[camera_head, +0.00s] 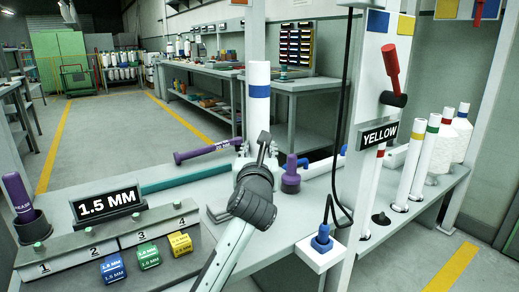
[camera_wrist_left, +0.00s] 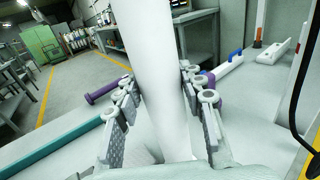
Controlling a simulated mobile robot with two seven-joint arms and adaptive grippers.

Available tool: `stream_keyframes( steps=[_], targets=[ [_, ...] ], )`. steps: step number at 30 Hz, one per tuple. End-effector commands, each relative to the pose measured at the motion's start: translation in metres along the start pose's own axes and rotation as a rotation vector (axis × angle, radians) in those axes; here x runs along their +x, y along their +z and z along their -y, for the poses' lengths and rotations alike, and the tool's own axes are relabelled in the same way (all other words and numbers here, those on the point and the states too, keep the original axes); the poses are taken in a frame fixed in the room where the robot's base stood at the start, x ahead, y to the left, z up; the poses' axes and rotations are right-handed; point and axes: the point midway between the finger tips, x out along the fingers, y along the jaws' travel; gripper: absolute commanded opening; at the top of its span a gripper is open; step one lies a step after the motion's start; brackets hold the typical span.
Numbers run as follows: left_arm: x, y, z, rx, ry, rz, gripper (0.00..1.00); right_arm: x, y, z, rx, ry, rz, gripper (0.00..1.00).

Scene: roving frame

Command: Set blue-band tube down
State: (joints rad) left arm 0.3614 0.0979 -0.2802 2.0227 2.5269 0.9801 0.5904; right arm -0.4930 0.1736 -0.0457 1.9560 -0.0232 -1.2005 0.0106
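The blue-band tube (camera_head: 258,112) is white with a blue band near its top. It stands about upright in the middle of the head view. My left gripper (camera_head: 262,150) is around its lower part, and its arm comes up from the bottom of the picture. In the left wrist view the white tube (camera_wrist_left: 160,75) runs between the two fingers of the gripper (camera_wrist_left: 160,95), which appear to press on its sides. The tube's lower end is mostly hidden in the head view, so I cannot tell whether it touches the bench. My right gripper is not in view.
On the bench (camera_head: 325,205) are a 1.5 MM sign (camera_head: 106,203), a numbered rack (camera_head: 105,244) with coloured blocks, purple tools (camera_head: 290,178) and a teal bar (camera_head: 185,178). A post with a YELLOW sign (camera_head: 378,134) and several banded tubes (camera_head: 408,178) stand right.

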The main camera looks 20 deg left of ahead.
Motion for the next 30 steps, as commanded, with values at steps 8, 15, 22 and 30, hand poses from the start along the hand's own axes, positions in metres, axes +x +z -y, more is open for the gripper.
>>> stream_keyframes(
  steps=[8,15,22,30],
  targets=[
    [0.0,0.0,0.0,0.0,0.0,-0.001,0.58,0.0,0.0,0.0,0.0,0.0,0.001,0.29],
    [-0.003,0.003,0.0,-0.001,-0.001,-0.001,0.58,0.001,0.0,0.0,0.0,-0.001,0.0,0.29],
    [-0.044,0.002,0.001,-0.003,-0.003,-0.001,0.58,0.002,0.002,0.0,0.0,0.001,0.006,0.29],
    [-0.099,0.001,0.001,-0.002,-0.001,-0.002,0.58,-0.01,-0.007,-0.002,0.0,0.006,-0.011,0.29]
  ],
)
